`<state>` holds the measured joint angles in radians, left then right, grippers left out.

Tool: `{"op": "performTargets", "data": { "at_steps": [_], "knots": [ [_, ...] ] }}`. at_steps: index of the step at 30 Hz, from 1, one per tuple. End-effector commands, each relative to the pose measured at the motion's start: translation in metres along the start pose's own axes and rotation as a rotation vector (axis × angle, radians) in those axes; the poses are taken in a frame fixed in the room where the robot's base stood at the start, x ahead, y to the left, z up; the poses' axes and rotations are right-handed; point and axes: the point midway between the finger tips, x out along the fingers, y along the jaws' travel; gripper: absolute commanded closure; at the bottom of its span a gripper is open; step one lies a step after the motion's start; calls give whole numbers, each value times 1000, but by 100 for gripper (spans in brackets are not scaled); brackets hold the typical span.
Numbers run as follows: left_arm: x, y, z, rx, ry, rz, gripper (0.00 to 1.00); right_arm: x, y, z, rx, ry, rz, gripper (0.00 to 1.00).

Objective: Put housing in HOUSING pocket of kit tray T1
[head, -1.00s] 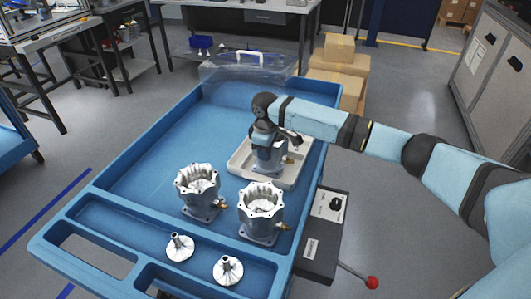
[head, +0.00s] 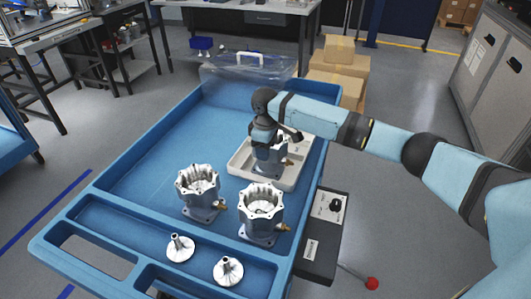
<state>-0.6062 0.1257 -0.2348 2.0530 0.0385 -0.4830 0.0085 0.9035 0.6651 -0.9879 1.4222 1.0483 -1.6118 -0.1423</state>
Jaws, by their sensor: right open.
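The kit tray (head: 239,167) is a pale tray lying on the blue cart top toward its right side. A grey metal housing (head: 268,162) stands upright in the kit tray. My right gripper (head: 266,143) is directly above this housing, at its top rim, and is open; its fingertips are partly hidden. Two more housings stand outside the tray, one at the left (head: 198,190) and one at the right (head: 261,212), each with a brass fitting. Pocket labels are too small to read. My left gripper is not in view.
Two silver flanged parts, one (head: 180,248) and another (head: 228,270), lie in the cart's front recess. A dark control box (head: 322,235) hangs at the right side. The cart's left middle is clear.

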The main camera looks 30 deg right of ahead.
Motion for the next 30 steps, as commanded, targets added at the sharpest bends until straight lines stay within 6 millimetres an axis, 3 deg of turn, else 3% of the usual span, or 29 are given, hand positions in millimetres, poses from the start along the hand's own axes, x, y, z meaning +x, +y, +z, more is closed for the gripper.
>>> {"op": "performTargets", "data": {
  "at_steps": [6, 13, 19, 30],
  "knots": [
    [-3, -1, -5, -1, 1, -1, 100, -51, 0, -1, -1, 5, 3, 55],
    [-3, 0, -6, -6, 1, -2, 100, -89, 0, -1, 0, 3, 1, 55],
    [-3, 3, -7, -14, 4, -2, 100, -102, 0, 0, 0, 2, 1, 55],
    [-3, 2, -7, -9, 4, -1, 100, -102, 0, 0, 0, 1, 1, 55]
  ]
}}
